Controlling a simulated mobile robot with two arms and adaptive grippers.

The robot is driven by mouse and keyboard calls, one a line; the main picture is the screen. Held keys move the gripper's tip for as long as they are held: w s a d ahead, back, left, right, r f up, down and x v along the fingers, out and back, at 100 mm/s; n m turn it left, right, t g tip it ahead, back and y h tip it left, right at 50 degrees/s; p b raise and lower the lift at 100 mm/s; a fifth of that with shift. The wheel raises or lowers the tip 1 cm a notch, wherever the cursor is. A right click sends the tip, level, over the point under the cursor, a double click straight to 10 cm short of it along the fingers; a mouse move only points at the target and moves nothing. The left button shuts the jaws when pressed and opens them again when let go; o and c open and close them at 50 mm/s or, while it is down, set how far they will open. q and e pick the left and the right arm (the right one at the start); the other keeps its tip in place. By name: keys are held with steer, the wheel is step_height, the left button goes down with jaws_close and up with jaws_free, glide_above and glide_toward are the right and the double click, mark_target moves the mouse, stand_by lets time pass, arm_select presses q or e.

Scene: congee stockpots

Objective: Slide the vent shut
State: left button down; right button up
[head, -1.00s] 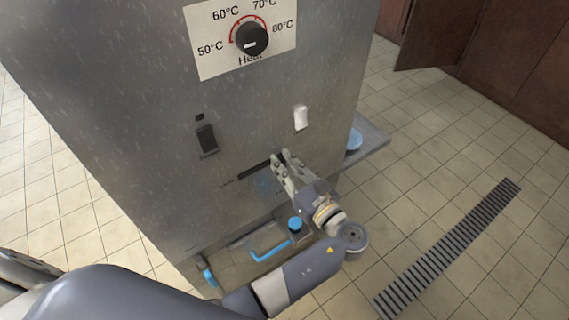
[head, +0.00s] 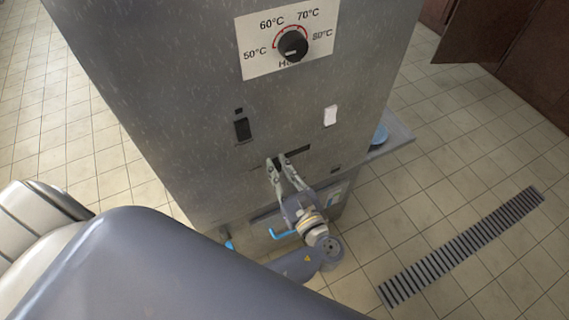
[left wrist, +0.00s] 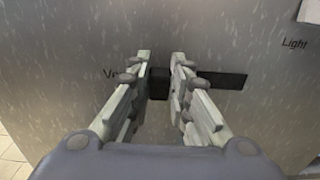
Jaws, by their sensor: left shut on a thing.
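The vent is a dark horizontal slot (head: 298,150) in the front of the grey metal cabinet. In the left wrist view the slot (left wrist: 228,79) shows to the right of the fingers, with a partly covered "Ve..." label to their left. My left gripper (head: 279,161) is at the slot's left end. In the left wrist view its fingers (left wrist: 160,68) are shut on a small dark vent knob (left wrist: 159,88), which they partly hide. My right gripper is out of view.
Above the vent are a heat dial (head: 292,45), a dark switch (head: 242,129) and a white switch (head: 330,116). A blue handle (head: 283,234) shows below. A side shelf (head: 398,135) holds a blue item (head: 380,134). A floor grate (head: 465,243) lies right.

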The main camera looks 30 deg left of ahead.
arm_select(q)
steer(key=shift+s+a, duration=0.1)
steer(key=shift+a, duration=0.1)
steer(key=c, duration=1.5)
jaws_free()
steer(key=shift+s+a, duration=0.1)
steer(key=v, duration=0.7)
steer(key=shift+s+d, duration=0.15)
steer(key=shift+d, duration=0.1)
